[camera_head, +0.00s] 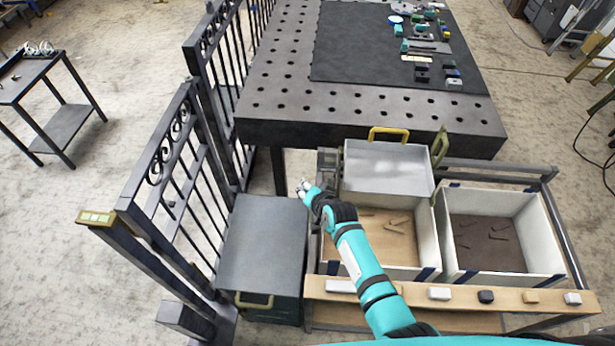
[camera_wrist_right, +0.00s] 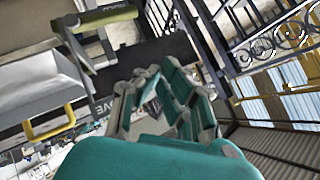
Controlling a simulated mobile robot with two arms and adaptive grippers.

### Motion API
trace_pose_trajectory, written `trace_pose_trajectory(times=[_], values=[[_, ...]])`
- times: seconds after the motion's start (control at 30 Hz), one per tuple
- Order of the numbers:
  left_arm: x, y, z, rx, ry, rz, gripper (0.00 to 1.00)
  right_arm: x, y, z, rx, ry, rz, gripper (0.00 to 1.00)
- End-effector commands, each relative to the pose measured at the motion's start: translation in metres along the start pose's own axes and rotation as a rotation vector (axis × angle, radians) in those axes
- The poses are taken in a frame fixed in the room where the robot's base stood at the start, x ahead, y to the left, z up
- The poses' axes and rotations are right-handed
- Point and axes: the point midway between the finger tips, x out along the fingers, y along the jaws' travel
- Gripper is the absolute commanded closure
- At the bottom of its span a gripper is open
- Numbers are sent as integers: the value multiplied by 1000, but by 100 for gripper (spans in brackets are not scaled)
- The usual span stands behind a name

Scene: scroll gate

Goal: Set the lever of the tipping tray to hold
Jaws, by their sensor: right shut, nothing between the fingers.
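The tipping tray (camera_head: 388,165) is a grey metal pan above the left bin, with a yellow handle (camera_head: 388,132) on its far edge. An olive lever (camera_head: 440,146) stands at the tray's right side. The tray (camera_wrist_right: 40,92), its yellow handle (camera_wrist_right: 50,125) and the olive lever (camera_wrist_right: 105,20) also show in the right wrist view. I cannot read the lever's setting. My right gripper (camera_head: 303,187) is shut and empty, left of the tray and apart from the lever. Its fingers show in the right wrist view (camera_wrist_right: 160,78). My left gripper is out of view.
A grey cabinet (camera_head: 262,240) stands left of the bins, beside a black scroll gate (camera_head: 170,170). A perforated table (camera_head: 370,118) is behind the tray. A right bin (camera_head: 495,205) holds dark pieces. A wooden ledge (camera_head: 410,294) with small blocks runs in front.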

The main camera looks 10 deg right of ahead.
Motion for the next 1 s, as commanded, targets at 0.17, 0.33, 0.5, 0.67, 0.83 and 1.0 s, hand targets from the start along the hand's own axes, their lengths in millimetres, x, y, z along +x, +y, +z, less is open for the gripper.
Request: trace_pose_trajectory(times=[0.17,0.33,0.5,0.67,0.83,1.0], values=[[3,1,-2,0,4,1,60,-14,-6,3,0,1,-1,100],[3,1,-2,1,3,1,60,-20,-9,2,0,2,0,100],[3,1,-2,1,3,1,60,-20,-8,2,0,1,1,100],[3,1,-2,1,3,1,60,-20,-8,2,0,1,1,100],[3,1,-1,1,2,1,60,-20,-8,2,-1,1,1,100],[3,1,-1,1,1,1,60,-38,10,8,-48,-30,39,100]])
